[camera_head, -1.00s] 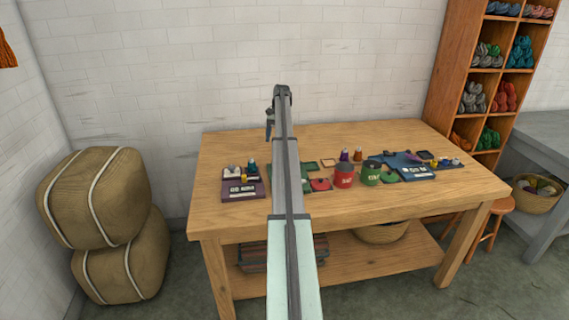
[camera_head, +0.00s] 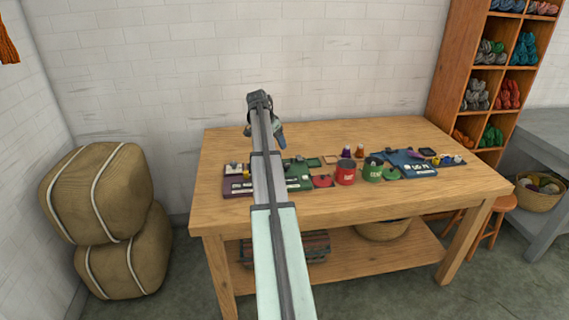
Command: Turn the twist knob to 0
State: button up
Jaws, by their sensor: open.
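My gripper (camera_head: 265,134) is at the far end of my arm, above the back left part of the wooden table (camera_head: 330,130). My arm hides most of it; dark parts show on both sides of the arm. It is open and apart from the panels. A purple panel (camera_head: 229,191) with white labels lies at the left, partly behind my arm. A pale knob-like piece (camera_head: 234,167) stands on it. A green panel (camera_head: 299,170) is just right of my arm, and a blue panel (camera_head: 410,164) lies farther right. I cannot tell which small piece is the twist knob, nor read its setting.
A red can (camera_head: 345,173) and a green can (camera_head: 373,170) stand between the panels, with a red round piece (camera_head: 322,181) beside them. Purple and orange cones (camera_head: 353,152) stand behind. The table's back and right end are clear. Burlap bales (camera_head: 95,190) stand at the left.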

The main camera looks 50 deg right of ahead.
aim_at(286, 164)
jog(key=shift+m, duration=0.3)
jog(key=x, duration=1.3)
jog(key=shift+w+d+f, duration=0.2)
jog(key=shift+d+f, duration=0.1)
jog(key=shift+f, duration=0.05)
jog(key=shift+c, duration=0.3)
jog(key=c, duration=1)
